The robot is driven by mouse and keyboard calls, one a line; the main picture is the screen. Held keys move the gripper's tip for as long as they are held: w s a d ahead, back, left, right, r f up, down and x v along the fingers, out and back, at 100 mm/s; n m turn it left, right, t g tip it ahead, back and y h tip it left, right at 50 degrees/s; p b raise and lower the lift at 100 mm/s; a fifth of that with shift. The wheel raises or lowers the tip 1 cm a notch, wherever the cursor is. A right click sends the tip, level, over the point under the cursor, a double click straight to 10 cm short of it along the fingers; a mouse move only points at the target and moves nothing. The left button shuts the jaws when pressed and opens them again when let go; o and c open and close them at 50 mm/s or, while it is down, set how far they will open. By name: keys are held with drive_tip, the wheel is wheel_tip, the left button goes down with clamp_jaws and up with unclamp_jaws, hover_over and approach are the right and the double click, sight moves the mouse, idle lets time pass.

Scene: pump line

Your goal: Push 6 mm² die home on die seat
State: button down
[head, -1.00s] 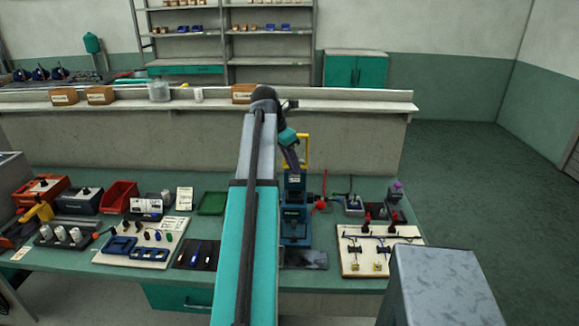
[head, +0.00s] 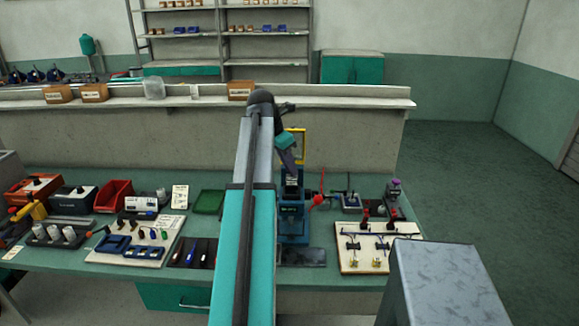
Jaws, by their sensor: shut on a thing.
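The blue press (head: 293,222) stands on the bench just right of my arm, with a dark upper part and a red lever at its right. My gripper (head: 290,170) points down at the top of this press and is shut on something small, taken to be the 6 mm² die. The die and the die seat are too small and too covered by the gripper and press to make out. I cannot tell how far the die sits in the seat. A yellow frame (head: 303,146) shows beside the gripper.
A pale board with wired parts (head: 350,262) lies right of the press. Left of my arm are a green tray (head: 209,201), a red bin (head: 114,194) and a board with blue holders (head: 124,256). A dark plate (head: 303,257) lies before the press.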

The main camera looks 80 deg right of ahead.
sight(290, 176)
drive_tip(key=shift+f+b, duration=0.5)
drive_tip(key=shift+f, duration=0.2)
drive_tip(key=shift+p, duration=0.4)
drive_tip(key=shift+f, duration=0.5)
drive_tip(key=shift+p, duration=0.55)
drive_tip(key=shift+f+p, duration=0.25)
drive_tip(key=shift+p, duration=0.6)
idle(0.9)
drive_tip(key=shift+f+p, duration=0.45)
drive_tip(key=shift+f, duration=0.3)
idle(1.8)
drive_tip(key=c, duration=1.6)
unclamp_jaws()
drive_tip(key=shift+o, duration=0.7)
drive_tip(key=shift+r, duration=0.1)
